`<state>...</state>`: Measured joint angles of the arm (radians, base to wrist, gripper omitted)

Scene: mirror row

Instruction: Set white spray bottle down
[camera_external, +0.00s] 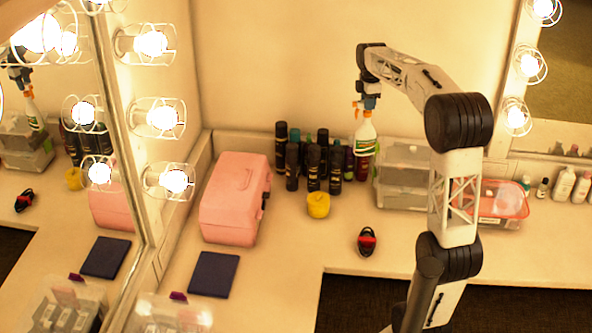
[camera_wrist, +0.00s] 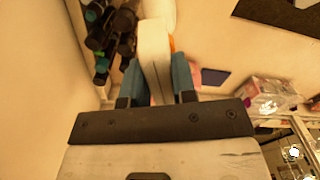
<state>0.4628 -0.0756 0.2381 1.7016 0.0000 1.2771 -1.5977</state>
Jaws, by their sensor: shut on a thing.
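In the wrist view the white body of the spray bottle (camera_wrist: 154,50) shows between the two blue fingers of my gripper (camera_wrist: 160,80). The bottle's lower end is close to the dark bottles and the clear drawer box; I cannot tell whether it touches the counter.
Several dark bottles (camera_external: 313,165) stand left of the spray bottle. A clear drawer box (camera_external: 402,180) is at its right. A pink case (camera_external: 236,200), a yellow item (camera_external: 318,205), a red-and-black item (camera_external: 367,241) and a dark flat square (camera_external: 213,274) lie on the counter.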

